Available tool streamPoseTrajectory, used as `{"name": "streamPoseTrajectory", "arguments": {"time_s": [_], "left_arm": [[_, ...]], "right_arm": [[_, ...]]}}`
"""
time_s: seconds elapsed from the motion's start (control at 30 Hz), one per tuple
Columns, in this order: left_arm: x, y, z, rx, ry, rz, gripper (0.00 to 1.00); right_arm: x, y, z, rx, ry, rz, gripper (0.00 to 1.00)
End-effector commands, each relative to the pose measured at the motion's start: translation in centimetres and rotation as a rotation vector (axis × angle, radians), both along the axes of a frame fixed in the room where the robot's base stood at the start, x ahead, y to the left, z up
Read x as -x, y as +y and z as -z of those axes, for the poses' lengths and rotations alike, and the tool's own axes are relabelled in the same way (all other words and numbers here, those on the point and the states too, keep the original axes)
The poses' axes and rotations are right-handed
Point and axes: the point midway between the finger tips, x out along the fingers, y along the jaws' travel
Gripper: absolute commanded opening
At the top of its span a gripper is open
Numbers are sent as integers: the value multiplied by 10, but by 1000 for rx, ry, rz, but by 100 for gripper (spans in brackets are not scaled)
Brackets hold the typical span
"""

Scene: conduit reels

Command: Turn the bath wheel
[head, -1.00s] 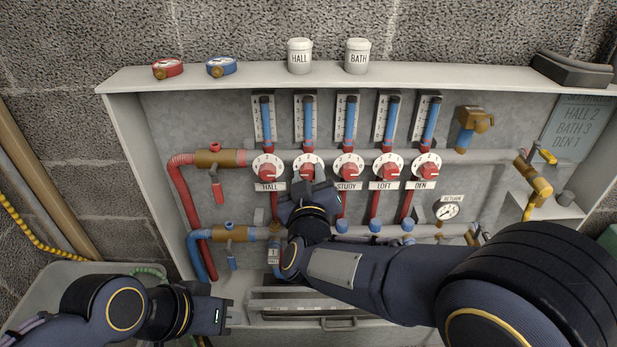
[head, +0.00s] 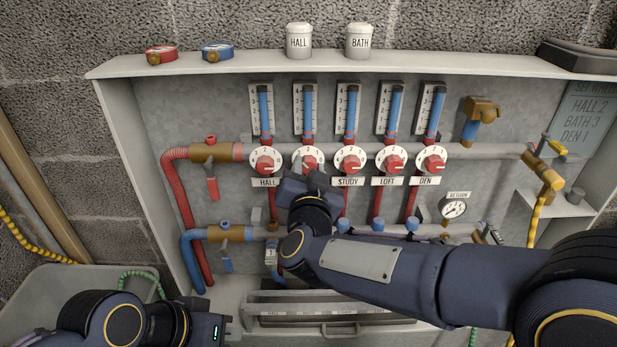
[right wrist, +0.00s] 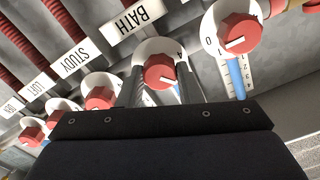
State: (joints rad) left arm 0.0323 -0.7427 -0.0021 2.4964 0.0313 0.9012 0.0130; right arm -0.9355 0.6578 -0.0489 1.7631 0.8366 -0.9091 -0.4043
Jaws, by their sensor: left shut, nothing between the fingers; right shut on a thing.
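The bath wheel (head: 314,155) is a white dial with a red knob, second from the left in a row of several wheels. Its BATH label and knob (right wrist: 160,72) show upside down in the right wrist view. My right gripper (head: 309,172) is shut on the red knob, one finger on each side, and hides much of the knob in the head view. The dial's reading is too covered to tell. My left gripper (head: 232,332) is shut and empty, low at the left, away from the wheels.
The hall wheel (head: 265,160) and study wheel (head: 350,160) sit close on either side. Gauges with blue columns (head: 308,108) stand above. A wall sign (head: 588,110) reads HALL 2, BATH 3, DEN 1. Red pipes (head: 178,205) run at the left.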

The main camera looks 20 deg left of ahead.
Motion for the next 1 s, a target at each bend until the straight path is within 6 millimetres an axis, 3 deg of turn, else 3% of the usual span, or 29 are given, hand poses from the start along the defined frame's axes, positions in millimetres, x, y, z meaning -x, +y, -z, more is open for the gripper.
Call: {"name": "streamPoseTrajectory", "arguments": {"time_s": [1.0], "left_arm": [[0, 0, 73, 0, 0, 0, 0]], "right_arm": [[0, -1, 4, -929, 266, 0, 9]]}}
